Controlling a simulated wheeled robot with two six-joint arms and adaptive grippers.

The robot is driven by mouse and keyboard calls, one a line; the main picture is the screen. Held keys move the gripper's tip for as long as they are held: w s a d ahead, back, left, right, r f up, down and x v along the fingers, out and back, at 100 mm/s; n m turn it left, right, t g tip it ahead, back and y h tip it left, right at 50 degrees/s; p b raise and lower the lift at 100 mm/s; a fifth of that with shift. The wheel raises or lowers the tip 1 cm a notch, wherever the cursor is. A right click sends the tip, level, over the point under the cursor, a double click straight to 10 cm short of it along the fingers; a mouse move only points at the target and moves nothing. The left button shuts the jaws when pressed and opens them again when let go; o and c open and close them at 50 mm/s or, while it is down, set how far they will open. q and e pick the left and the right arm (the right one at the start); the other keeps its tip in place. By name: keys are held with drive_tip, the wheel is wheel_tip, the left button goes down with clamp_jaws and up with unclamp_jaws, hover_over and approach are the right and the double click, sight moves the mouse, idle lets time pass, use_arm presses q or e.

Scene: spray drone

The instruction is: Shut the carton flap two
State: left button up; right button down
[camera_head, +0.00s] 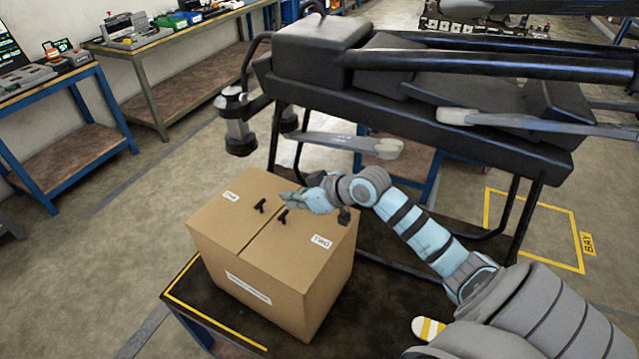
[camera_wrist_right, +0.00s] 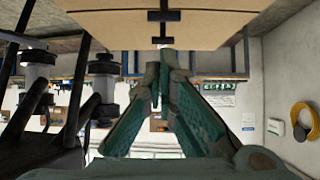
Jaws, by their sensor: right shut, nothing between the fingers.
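The brown cardboard carton (camera_head: 245,285) stands on a dark table. Its flap two (camera_head: 300,247), marked TWO, lies flat on the top, level with the other flap (camera_head: 218,212). Each flap has a small black handle, and these face each other across the seam. My right gripper (camera_head: 286,197) is shut and empty over the rear part of the carton top, behind the handle of flap two (camera_head: 283,217). In the right wrist view the closed fingertips (camera_wrist_right: 160,58) point at the carton (camera_wrist_right: 205,28). I cannot tell whether they touch it. My left gripper is not in view.
A large black drone frame (camera_head: 420,90) with arms and rotors stands close behind the carton. The dark table (camera_head: 200,290) has a yellow edge line. Workbenches (camera_head: 65,130) with tools stand at the left. Floor between is clear.

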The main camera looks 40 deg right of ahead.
drive_tip(key=v, duration=0.9)
drive_tip(key=shift+s, duration=0.2)
drive_tip(key=shift+f, duration=0.2)
